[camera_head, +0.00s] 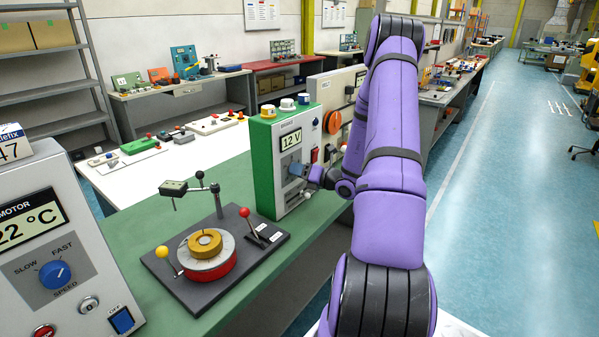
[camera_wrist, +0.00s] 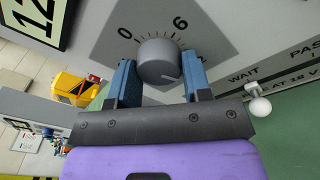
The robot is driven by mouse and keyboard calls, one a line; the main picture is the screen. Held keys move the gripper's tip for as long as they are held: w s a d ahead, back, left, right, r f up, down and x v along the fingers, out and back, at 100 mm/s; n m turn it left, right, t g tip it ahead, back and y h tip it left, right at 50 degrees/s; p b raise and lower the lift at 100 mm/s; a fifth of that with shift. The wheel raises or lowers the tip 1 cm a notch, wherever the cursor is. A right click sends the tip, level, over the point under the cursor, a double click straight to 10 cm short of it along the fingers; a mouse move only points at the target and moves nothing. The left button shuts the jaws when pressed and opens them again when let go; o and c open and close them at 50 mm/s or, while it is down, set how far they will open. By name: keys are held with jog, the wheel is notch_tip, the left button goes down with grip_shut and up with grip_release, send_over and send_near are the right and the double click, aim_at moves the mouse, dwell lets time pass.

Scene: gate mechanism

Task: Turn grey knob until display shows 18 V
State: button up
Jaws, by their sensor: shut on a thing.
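The green-and-white box (camera_head: 264,172) stands on the bench with its display (camera_head: 291,140) reading 12 V. In the wrist view the grey knob (camera_wrist: 157,60) sits on a grey dial plate marked 0 and 6. My gripper (camera_wrist: 159,68) has its blue fingers on either side of the knob, shut on it. The knob's pointer line is at its lower right. In the head view my gripper (camera_head: 303,172) is at the box's front face and hides the knob. Part of the display (camera_wrist: 32,20) shows "12" at the wrist view's upper left.
A white-tipped lever (camera_wrist: 259,106) is near the right finger, beside lettering with "WAIT" and "18 V". A dark fixture (camera_head: 220,262) with yellow and red ball levers stands left of the box. A motor panel (camera_head: 60,255) is at far left.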

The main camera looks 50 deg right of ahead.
jog(key=m+t, duration=0.1)
jog(key=m, duration=1.1)
jog(key=shift+f, duration=0.1)
jog(key=shift+m, duration=0.3)
dwell(0.3)
jog(key=o, duration=0.9)
jog(key=shift+t, duration=0.3)
jog(key=shift+s, duration=0.1)
jog(key=v, duration=1)
jog(key=shift+s+a, duration=0.1)
jog(key=shift+s, duration=0.25)
